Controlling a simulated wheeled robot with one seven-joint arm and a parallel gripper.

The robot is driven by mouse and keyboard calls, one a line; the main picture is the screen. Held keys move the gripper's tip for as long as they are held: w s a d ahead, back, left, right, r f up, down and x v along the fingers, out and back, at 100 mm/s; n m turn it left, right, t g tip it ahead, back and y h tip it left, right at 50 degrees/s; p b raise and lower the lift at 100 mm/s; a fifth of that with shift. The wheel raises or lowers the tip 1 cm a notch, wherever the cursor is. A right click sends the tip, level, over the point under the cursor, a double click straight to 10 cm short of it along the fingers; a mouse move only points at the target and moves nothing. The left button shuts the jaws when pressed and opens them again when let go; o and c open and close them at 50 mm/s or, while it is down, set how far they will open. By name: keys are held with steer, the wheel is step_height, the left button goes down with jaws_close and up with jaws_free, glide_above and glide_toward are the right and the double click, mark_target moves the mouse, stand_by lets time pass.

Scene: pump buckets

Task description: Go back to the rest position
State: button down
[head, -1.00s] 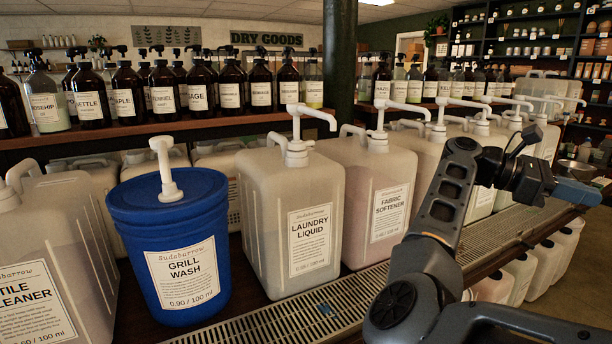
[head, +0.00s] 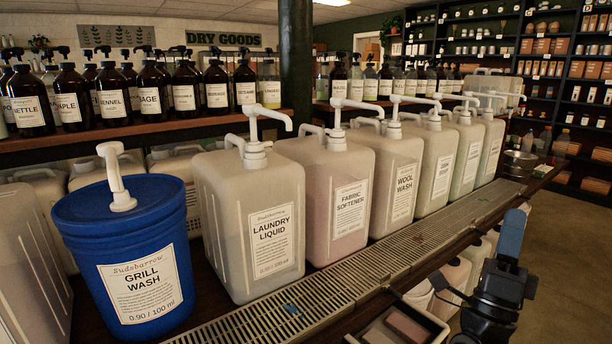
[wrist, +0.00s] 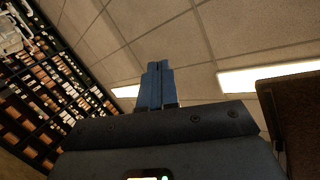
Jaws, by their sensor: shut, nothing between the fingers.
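My gripper (head: 512,232) is at the lower right of the head view, with its blue fingers pointing up. It stands in front of the counter, apart from the containers. In the wrist view the blue fingers (wrist: 156,86) are closed together with nothing between them, and the ceiling shows behind them. A blue Grill Wash bucket (head: 138,285) with a white pump stands at the left of the counter. A Laundry Liquid jug (head: 225,215) and a Fabric Softener jug (head: 310,215) stand to its right.
More pump jugs, such as Wool Wash (head: 405,155), line the counter behind a metal drip grate (head: 350,272). Brown bottles (head: 185,90) fill a shelf behind. A tray with a brownish block (head: 405,328) is below the counter's front edge. Open floor (head: 570,260) lies at the right.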

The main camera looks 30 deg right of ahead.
steer(key=s+a+f+n+t+y, duration=0.3)
steer(key=s+a+f+n+y, duration=0.45)
steer(key=a+n+y, duration=0.5)
steer(key=s+a+f+n+t+y, duration=0.4)
steer(key=s+a+f+n+y, duration=0.5)
steer(key=n+y, duration=0.5)
steer(key=s+a+n+g, duration=0.4)
steer(key=s+a+n, duration=0.1)
steer(key=s+a, duration=0.1)
steer(key=shift+s+a+g, duration=0.25)
steer(key=shift+a+g, duration=0.15)
steer(key=shift+a, duration=0.1)
steer(key=shift+d, duration=0.15)
